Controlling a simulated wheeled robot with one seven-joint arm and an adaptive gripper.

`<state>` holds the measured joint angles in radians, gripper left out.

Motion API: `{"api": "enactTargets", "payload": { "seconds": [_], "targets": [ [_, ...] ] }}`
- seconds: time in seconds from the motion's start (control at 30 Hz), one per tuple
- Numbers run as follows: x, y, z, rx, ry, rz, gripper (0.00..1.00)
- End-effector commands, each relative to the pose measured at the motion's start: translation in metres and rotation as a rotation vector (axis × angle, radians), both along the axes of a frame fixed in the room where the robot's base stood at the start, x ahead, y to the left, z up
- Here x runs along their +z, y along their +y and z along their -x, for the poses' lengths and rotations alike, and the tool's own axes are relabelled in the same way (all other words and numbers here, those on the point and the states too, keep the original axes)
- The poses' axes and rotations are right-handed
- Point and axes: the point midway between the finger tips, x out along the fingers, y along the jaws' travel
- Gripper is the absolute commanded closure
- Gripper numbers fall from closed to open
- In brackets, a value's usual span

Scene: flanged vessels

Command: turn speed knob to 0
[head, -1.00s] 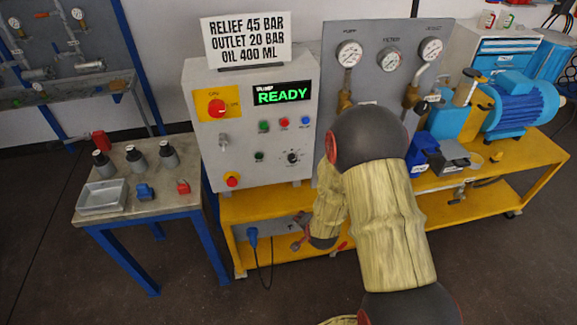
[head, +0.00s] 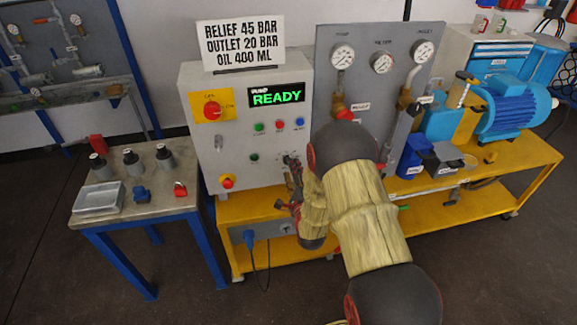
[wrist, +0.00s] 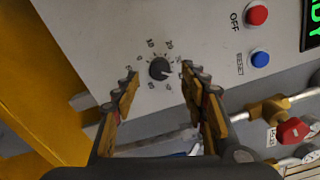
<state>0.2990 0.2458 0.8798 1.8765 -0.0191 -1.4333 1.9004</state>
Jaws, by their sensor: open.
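The speed knob (wrist: 159,69) is a small black dial with a white pointer line and a ring of scale numbers on the grey control box. In the wrist view it sits ahead of and between my open fingertips. My gripper (wrist: 160,84) is open and empty, one finger on each side of the knob; I cannot tell whether a finger touches it. In the head view my gripper (head: 291,180) is at the lower right of the control box (head: 197,130), and the knob is mostly hidden behind it. The pointer seems to aim to the right in the wrist view.
A red-handled valve (wrist: 292,131) and pipes lie right of the knob in the wrist view. A yellow bench (head: 450,215) stands below.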

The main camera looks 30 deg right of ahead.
Motion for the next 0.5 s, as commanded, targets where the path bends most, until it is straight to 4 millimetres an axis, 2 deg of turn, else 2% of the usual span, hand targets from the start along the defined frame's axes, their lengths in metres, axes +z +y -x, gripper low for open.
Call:
{"api": "enactTargets", "payload": {
  "seconds": [0.1,0.23,0.5],
  "targets": [
    [-0.001,-0.005,-0.018,0.000,0.000,0.001,0.56],
    [-0.001,-0.009,-0.030,0.000,0.001,0.001,0.56],
    [-0.001,-0.011,-0.037,0.001,0.002,0.000,0.56]
  ]
}}
